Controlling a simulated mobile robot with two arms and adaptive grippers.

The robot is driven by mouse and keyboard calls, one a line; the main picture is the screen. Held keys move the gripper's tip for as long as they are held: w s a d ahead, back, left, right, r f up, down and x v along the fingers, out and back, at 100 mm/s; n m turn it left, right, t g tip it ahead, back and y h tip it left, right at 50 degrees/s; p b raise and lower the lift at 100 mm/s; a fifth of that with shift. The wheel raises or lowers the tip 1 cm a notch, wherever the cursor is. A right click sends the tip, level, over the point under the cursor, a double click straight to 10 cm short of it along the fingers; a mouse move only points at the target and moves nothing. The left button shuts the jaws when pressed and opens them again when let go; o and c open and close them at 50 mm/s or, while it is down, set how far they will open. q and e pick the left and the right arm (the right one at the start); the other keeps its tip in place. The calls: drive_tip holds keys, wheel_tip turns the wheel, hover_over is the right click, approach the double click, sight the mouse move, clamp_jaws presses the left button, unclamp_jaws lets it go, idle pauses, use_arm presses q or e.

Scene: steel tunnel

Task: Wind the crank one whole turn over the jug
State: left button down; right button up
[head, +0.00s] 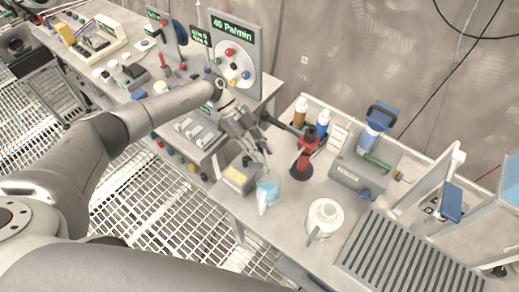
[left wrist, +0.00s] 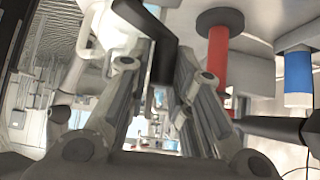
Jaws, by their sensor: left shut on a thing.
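The crank (head: 281,124) is a black bent arm on a red pump stand (head: 303,157) with a dark round base. In the left wrist view the black crank (left wrist: 163,60) reaches down between my fingers, and the red post (left wrist: 217,62) is just right of them. My left gripper (head: 257,140) is shut on the crank's handle, to the left of the red stand; its fingers partly hide the grip. The clear jug (head: 268,190) with light-blue contents stands on the bench below the gripper, left of the stand's base. My right gripper is not in view.
A yellow-topped box (head: 240,176) stands left of the jug, and a white lidded pot (head: 324,216) to its right. A grey box (head: 364,173) and a slatted grate (head: 405,252) fill the right. A dial panel (head: 235,55) stands behind.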

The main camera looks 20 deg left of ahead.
use_arm(q)
drive_tip(key=shift+f, duration=0.1)
drive_tip(key=shift+f+b, duration=0.1)
drive_tip(key=shift+b, duration=0.4)
drive_tip(key=shift+s+m+g+b, duration=0.15)
drive_tip(key=shift+m+g+b, duration=0.35)
drive_tip(key=shift+m, duration=0.2)
drive_tip(key=shift+s+r+y, duration=0.1)
drive_tip(key=shift+r+y, duration=0.1)
drive_tip(key=shift+y, duration=0.1)
drive_tip(key=c, duration=1.4)
unclamp_jaws()
drive_tip(key=shift+o, duration=0.2)
drive_tip(key=v, duration=1.2)
